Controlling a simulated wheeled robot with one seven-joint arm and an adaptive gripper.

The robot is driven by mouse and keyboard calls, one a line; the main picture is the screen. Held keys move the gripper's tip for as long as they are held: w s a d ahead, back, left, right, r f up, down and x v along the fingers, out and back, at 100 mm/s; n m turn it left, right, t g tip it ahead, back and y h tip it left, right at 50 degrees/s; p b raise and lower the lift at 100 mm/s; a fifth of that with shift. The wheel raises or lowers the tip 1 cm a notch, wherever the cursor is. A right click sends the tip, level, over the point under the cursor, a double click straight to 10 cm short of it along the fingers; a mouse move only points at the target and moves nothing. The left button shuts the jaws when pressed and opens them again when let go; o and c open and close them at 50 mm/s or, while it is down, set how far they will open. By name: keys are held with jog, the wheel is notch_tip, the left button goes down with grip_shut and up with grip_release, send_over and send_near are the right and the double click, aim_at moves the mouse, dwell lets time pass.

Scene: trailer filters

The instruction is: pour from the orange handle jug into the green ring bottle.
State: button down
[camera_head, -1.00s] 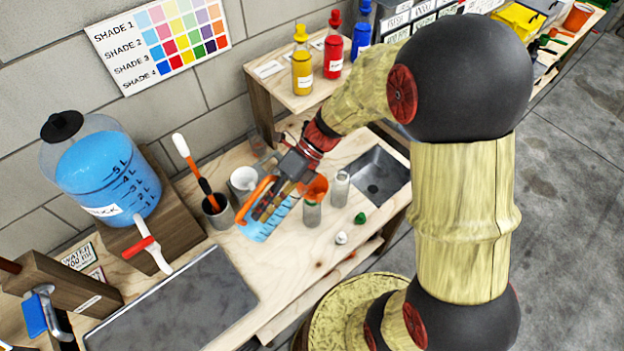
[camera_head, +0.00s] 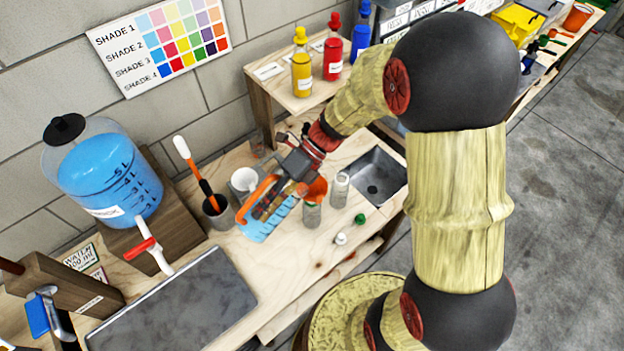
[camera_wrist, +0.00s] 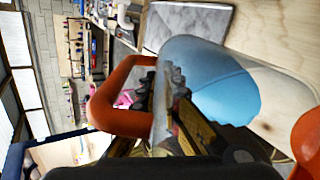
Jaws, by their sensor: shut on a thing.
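The orange handle jug (camera_head: 262,231) is clear and holds blue liquid. My gripper (camera_head: 270,203) is shut on its orange handle. In the wrist view the jug (camera_wrist: 215,85) lies beyond my gripper (camera_wrist: 168,108), with the handle between the fingers. Just right of the jug in the head view, a small bottle (camera_head: 312,217) stands upright with an orange funnel (camera_head: 317,188) in its top. A second small bottle (camera_head: 340,188) stands to its right, without a funnel. I cannot make out a green ring on either. The funnel's edge shows in the wrist view (camera_wrist: 311,143). Liquid flow cannot be seen.
A white cup (camera_head: 243,180) and a brush holder (camera_head: 218,212) stand behind and left of the jug. A green cap (camera_head: 360,218) and a white cap (camera_head: 341,239) lie near the front edge. A sink (camera_head: 378,182) is at right, a blue-filled dispenser (camera_head: 110,185) at left.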

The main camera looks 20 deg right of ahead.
jog(key=shift+w+d+r+g+y+p, duration=0.1)
jog(key=shift+d+r+g+y+p, duration=0.1)
jog(key=shift+r+y+p, duration=0.45)
jog(key=shift+w+d+r+g+y+p, duration=0.1)
jog(key=shift+d+r+y+p, duration=0.15)
jog(key=shift+r+p, duration=0.6)
dwell(6.5)
